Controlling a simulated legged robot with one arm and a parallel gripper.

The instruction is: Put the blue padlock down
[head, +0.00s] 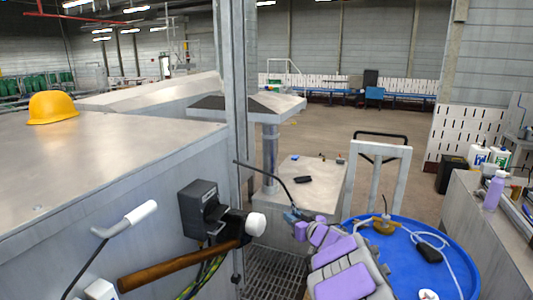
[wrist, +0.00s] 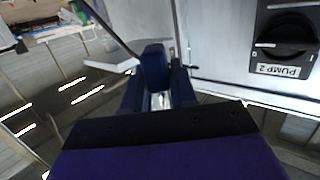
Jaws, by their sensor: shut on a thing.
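My gripper (wrist: 157,88) is shut on a dark blue block-shaped thing, which I take to be the blue padlock (wrist: 154,66). In the wrist view its body sits upright between the two dark fingers, and a silvery part shows below it. In the head view my gripper (head: 292,215) is at the end of my purple-and-grey arm, in front of the low grey cabinet (head: 322,190). The padlock is too small there to make out clearly. I cannot tell whether it touches anything besides the fingers.
A dark cable or rod (head: 268,172) reaches close to my gripper. A small blue item (head: 294,158) and a black item (head: 303,179) lie on the cabinet top.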

